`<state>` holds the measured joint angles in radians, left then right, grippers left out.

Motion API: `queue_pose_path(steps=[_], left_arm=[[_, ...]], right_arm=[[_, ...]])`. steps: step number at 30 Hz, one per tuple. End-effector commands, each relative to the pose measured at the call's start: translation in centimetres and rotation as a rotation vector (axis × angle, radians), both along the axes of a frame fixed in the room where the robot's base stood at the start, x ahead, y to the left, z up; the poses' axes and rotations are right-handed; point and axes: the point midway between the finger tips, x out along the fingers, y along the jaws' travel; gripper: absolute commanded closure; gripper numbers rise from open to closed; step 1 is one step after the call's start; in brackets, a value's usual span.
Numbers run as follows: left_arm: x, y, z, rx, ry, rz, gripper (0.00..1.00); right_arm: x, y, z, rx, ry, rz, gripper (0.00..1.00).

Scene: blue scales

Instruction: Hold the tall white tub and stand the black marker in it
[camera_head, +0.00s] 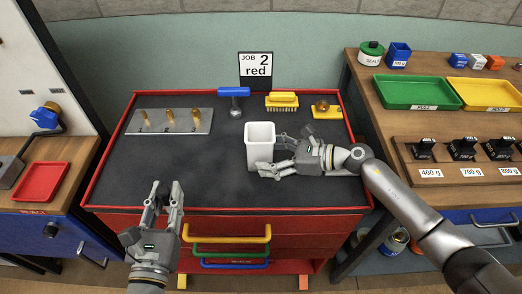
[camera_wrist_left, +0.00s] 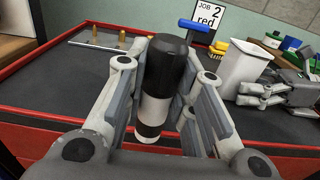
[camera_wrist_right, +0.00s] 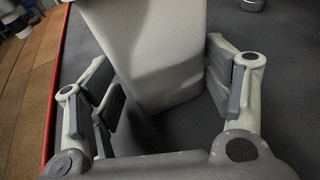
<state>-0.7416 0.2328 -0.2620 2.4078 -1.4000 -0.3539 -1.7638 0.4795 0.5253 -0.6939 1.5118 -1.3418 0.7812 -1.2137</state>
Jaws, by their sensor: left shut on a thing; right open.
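The tall white tub (camera_head: 260,137) stands upright on the dark top of the red cabinet; it also shows in the left wrist view (camera_wrist_left: 241,72). My right gripper (camera_head: 274,152) is open at the tub's right side.
Behind the tub are a blue-handled tool (camera_head: 234,98), a yellow brush (camera_head: 282,101) and a job card (camera_head: 256,70). A metal plate with brass pieces (camera_head: 168,121) lies back left. The mat (camera_head: 205,170) left of the tub is clear.

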Motion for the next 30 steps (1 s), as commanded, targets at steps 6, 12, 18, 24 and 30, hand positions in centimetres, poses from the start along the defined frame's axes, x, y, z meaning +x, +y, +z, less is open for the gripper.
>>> queue_pose_path(steps=[6, 12, 18, 24, 30], left_arm=[[0.0, 0.0, -0.7, 0.000, 0.000, 0.000, 0.99], [0.0, 0.0, -0.7, 0.000, -0.001, 0.000, 0.99], [0.0, 0.0, -0.6, 0.000, 0.000, 0.000, 0.99], [0.0, 0.0, -0.6, 0.000, 0.000, 0.000, 0.99], [0.0, 0.0, -0.6, 0.000, 0.000, 0.000, 0.99]], right_arm=[[0.4, 1.3, -0.4, 0.001, -0.001, 0.000, 0.27], [0.5, 1.5, -0.4, 0.001, 0.000, 0.000, 0.27], [0.5, 1.5, -0.4, 0.001, 0.000, 0.000, 0.36], [0.5, 1.5, -0.5, 0.000, 0.000, 0.000, 0.55], [0.4, 1.5, -0.5, 0.000, 0.001, 0.000, 0.55]])
